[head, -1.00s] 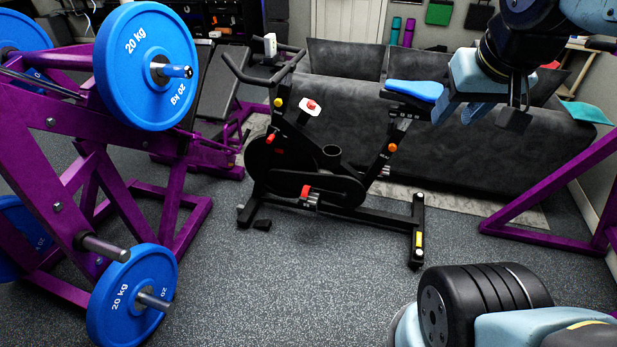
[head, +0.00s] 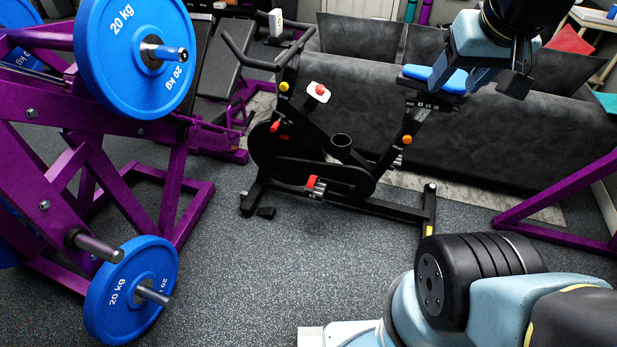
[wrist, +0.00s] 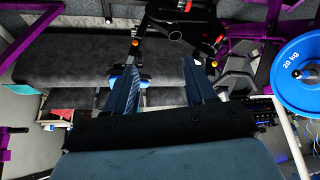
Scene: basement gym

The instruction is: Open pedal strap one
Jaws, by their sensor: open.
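A black exercise bike (head: 330,170) stands upright in the middle of the head view, with a blue saddle (head: 440,84). Its near pedal (head: 313,187) sits low on the crank and shows a red part on top. The strap is too small to tell whether it is open or closed. My gripper (head: 488,80) is open and empty in the upper right, high above the floor. In the picture it is right of the saddle and well away from the pedal. In the wrist view my gripper's fingers (wrist: 160,90) are spread, with the bike (wrist: 180,25) beyond them.
A purple rack with blue 20 kg plates (head: 130,55) stands at left. A dark grey sofa (head: 370,120) is behind the bike. A purple frame (head: 560,192) is at right. Speckled floor (head: 240,270) in front of the bike is clear.

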